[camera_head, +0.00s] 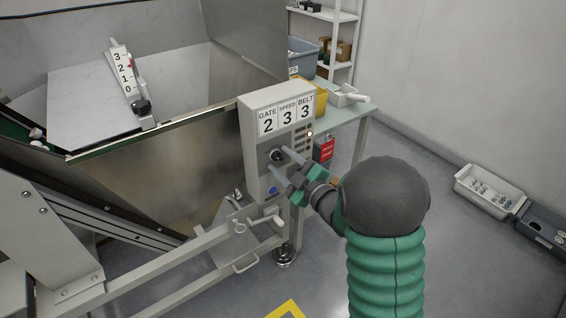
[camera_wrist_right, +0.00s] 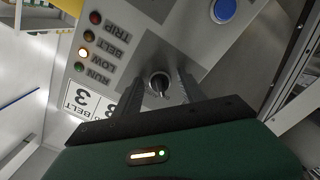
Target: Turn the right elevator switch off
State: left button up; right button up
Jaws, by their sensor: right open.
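A grey control box (camera_head: 251,117) stands in the middle of the head view, with a panel reading GATE 2, SPEED 3, BELT 3. A round black rotary switch (camera_head: 276,155) sits on its face, and it also shows in the right wrist view (camera_wrist_right: 158,85). My right gripper (camera_head: 278,162) is open, with one finger on each side of the switch. The right wrist view shows the switch between the fingers (camera_wrist_right: 159,80); I cannot tell whether they touch it. My left gripper is not in view.
A blue button (camera_wrist_right: 224,10) sits lower on the box. One of several lamps (camera_wrist_right: 83,53) glows amber-white. A red tag (camera_head: 323,150) hangs at the box's right. A metal hopper (camera_head: 150,175) fills the left. White and dark bins (camera_head: 483,192) lie on the right floor.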

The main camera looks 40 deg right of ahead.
jog(key=s+p, duration=1.4)
jog(key=s, duration=0.3)
jog(key=shift+p, duration=0.4)
jog(key=shift+w, duration=0.1)
